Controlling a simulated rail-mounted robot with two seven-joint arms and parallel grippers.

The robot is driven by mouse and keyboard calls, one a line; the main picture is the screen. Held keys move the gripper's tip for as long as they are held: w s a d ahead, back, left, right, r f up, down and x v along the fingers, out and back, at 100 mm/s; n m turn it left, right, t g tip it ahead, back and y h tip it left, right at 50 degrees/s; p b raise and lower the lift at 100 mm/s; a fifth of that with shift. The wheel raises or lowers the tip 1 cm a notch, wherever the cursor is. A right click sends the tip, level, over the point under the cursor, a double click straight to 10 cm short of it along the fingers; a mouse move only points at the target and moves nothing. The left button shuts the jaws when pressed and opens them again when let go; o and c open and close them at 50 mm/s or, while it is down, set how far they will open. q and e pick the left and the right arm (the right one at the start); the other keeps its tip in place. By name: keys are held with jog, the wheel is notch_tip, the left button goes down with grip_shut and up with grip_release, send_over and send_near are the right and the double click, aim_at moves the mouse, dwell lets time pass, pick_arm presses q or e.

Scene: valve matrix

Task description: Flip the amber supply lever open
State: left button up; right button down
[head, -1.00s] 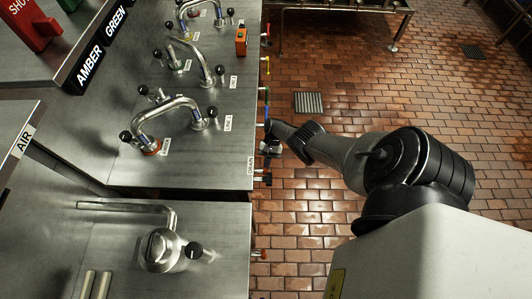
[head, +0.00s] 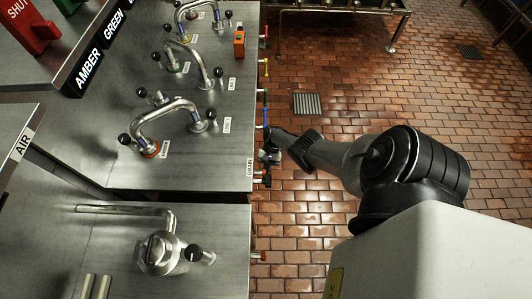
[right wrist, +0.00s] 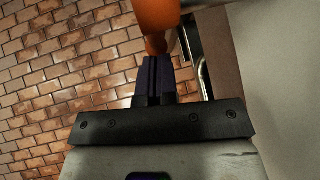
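My right gripper (head: 268,155) is at the right edge of the steel counter, beside the row of small coloured levers. In the right wrist view its two dark fingers (right wrist: 153,72) are side by side with no clear gap. An orange rounded part (right wrist: 157,16) is just beyond the fingertips; I cannot tell whether they touch it, or whether it is the amber supply lever. In the head view a yellow lever (head: 267,66) and a blue lever (head: 266,115) show along the edge. The gripper hides part of the row. My left gripper is out of view.
The steel counter (head: 205,165) carries several curved pipes with black knobs and an orange box (head: 239,44). An AMBER sign (head: 88,70) is at upper left. A tap (head: 160,252) stands on the nearer counter. The tiled floor right of the counter is open, with a drain grate (head: 307,104).

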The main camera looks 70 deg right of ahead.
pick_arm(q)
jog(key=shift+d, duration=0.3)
pick_arm(e)
jog(key=shift+s+a+f, duration=0.15)
jog(key=shift+a, duration=0.15)
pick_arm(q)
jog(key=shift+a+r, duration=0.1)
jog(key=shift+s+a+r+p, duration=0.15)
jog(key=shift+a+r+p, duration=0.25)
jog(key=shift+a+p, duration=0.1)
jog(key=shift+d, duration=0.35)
pick_arm(e)
jog(key=v, duration=1.4)
jog(key=shift+d, duration=0.25)
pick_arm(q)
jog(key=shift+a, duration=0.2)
